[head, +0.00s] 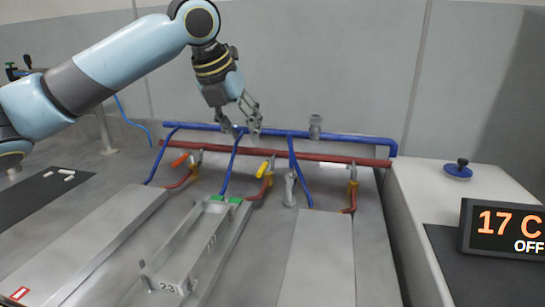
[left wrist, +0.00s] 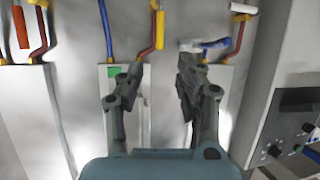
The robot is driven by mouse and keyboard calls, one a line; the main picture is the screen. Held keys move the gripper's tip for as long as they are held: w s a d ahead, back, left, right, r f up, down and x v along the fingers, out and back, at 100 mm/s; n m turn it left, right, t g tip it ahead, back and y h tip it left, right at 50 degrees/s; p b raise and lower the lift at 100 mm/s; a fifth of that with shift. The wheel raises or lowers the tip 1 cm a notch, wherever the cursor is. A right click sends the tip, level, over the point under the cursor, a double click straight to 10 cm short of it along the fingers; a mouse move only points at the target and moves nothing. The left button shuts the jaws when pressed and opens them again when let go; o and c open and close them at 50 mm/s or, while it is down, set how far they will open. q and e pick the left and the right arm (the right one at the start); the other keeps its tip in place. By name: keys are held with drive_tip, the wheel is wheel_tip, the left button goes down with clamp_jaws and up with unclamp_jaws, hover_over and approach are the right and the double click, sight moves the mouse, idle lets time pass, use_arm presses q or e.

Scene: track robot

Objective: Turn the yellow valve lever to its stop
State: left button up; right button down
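The yellow valve lever (head: 262,170) sits on a red pipe branch in the middle of the pipework, tilted in the head view. In the left wrist view the yellow lever (left wrist: 160,30) stands upright, ahead of the gripper and between the lines of its two fingers. My left gripper (head: 241,128) is open and empty, with its fingers pointing down in front of the blue pipe. In the left wrist view the fingers of my left gripper (left wrist: 150,80) are wide apart, not touching the lever. My right gripper is not in view.
An orange lever (head: 180,160) is left of the yellow one. A grey upright fitting (head: 290,190) stands to its right. Blue (head: 345,137) and red (head: 340,154) pipes run along the wall. A metal frame with green blocks (head: 215,198) lies below. A display (head: 503,229) stands at right.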

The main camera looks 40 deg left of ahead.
sight(260, 169)
use_arm(q)
drive_tip(key=b+x, duration=0.1)
drive_tip(key=x, duration=0.9)
drive_tip(key=shift+w+f, duration=0.1)
drive_tip(key=shift+f, duration=0.2)
clamp_jaws()
